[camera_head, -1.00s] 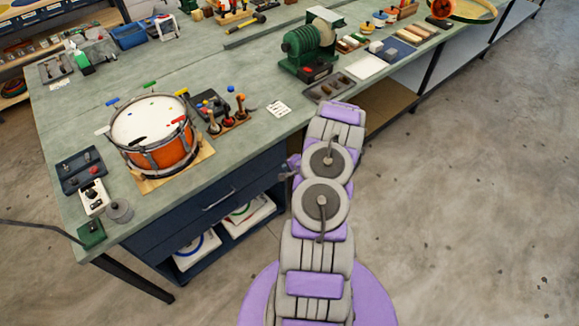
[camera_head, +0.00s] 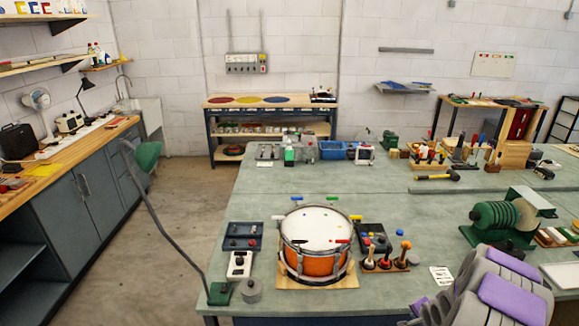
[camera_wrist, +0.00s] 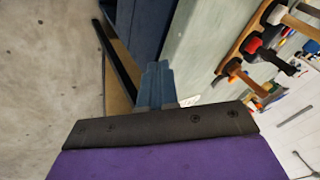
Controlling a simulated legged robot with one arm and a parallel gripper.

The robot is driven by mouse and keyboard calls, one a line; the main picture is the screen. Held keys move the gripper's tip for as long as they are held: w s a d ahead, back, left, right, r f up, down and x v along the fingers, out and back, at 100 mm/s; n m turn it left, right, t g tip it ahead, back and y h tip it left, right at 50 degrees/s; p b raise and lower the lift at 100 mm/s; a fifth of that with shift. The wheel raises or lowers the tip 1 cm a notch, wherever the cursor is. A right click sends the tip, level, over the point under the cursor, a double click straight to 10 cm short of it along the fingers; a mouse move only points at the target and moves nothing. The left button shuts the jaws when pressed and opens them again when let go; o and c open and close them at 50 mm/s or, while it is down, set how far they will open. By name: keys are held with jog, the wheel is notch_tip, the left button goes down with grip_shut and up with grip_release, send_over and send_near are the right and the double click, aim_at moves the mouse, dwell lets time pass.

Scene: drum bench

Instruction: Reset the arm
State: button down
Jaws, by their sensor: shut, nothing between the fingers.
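My gripper (camera_wrist: 157,72) shows in the wrist view as narrow blue-grey fingers past a dark bar and a purple housing. The fingers are together with nothing between them. They point along the bench's side, with dark blue cabinet panels beyond and the bench top to the right. In the head view my purple and grey arm is folded at the lower right, and the gripper itself cannot be made out there. The orange drum (camera_head: 315,262) stands on a wooden board on the bench top (camera_head: 400,215), apart from my arm.
Near my arm are a green machine (camera_head: 497,222) and a wooden rack of handled tools (camera_head: 385,262). Bare floor (camera_head: 195,215) lies between this bench and the left counter (camera_head: 100,150).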

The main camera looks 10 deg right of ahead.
jog(key=s+a+r+n+g, duration=0.2)
jog(key=s+a+r+n, duration=0.15)
jog(key=a+r, duration=0.65)
jog(key=s+a+r+n+g, duration=0.2)
jog(key=a+r+n, duration=0.2)
jog(key=a+r, duration=0.65)
jog(key=s+a+r+n+g+y, duration=0.1)
jog(key=s+a+r+n, duration=0.3)
jog(key=s+a, duration=0.5)
jog(key=s+a+r+n+g+y+b, duration=0.1)
jog(key=s+a+r+n+g, duration=0.2)
jog(key=s+a, duration=0.7)
jog(key=s+r+n, duration=0.1)
jog(key=s, duration=0.3)
jog(key=shift+s, duration=0.4)
jog(key=shift+a, duration=0.1)
